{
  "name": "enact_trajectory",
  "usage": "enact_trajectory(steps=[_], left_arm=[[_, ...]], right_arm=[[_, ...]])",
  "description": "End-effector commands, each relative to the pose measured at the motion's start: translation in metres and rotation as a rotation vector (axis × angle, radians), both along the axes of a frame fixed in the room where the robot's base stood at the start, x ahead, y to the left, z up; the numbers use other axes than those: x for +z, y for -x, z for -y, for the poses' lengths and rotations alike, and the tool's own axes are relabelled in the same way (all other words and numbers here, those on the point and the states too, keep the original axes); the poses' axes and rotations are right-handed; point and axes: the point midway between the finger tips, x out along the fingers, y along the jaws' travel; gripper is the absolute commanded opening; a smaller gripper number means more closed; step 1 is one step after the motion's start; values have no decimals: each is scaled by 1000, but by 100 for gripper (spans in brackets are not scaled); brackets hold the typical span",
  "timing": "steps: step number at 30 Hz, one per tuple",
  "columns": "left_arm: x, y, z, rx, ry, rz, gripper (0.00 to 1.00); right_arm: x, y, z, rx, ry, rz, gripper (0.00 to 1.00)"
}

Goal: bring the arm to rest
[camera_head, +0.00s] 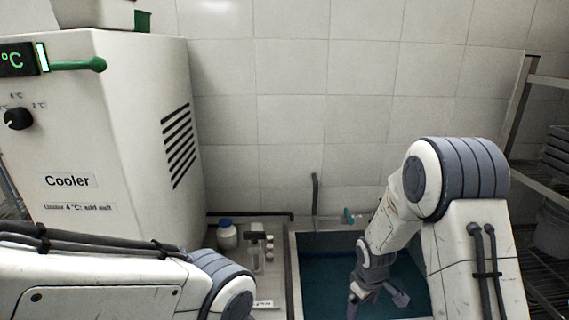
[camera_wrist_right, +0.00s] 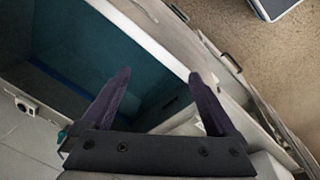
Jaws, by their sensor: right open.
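My right arm (camera_head: 455,185) reaches down from the right over a basin with a blue-green inside. My right gripper (camera_head: 377,297) hangs over the basin, its fingers apart. In the right wrist view the two dark fingers of the gripper (camera_wrist_right: 158,78) are spread with nothing between them. My left arm (camera_head: 110,280) crosses the lower left of the head view. Its gripper is outside the picture.
The basin (camera_head: 292,275) has a pale rim. A white cooler (camera_head: 120,130) stands at left. A blue-capped jar (camera_head: 227,236) and small bottles (camera_head: 268,243) stand on the counter between cooler and basin. A wire shelf rack (camera_head: 545,185) is at right, a tiled wall behind.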

Motion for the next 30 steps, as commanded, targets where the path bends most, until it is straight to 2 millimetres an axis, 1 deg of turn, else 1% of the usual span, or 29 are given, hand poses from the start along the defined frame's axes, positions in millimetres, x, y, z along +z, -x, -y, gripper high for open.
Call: enact_trajectory(steps=[1, 10, 16, 20, 23, 25, 27, 29, 30], left_arm=[[-7, 0, 0, 0, 0, 0, 48], [-32, 0, 0, 0, 0, 0, 48], [-61, 0, 0, 0, 0, 0, 48], [-87, 0, 0, 1, 0, 0, 48], [-115, 0, 0, 1, 0, 0, 48], [-139, 0, 0, 1, 0, 0, 48], [-165, 0, 0, 1, 0, 0, 48], [-186, 0, 0, 2, 0, 0, 48], [-199, 0, 0, 2, 0, 0, 48]], right_arm=[[-4, 1, -4, 3, -1, 0, 94], [-10, 10, -30, 9, -8, -4, 94], [-20, 23, -49, 6, -18, -7, 94], [-29, 38, -66, 4, -26, -13, 94], [-41, 55, -82, 2, -37, -19, 94], [-52, 71, -95, 1, -47, -25, 94], [-64, 90, -109, 1, -57, -34, 94], [-73, 108, -119, 2, -68, -43, 94], [-80, 120, -125, 2, -75, -49, 94]])
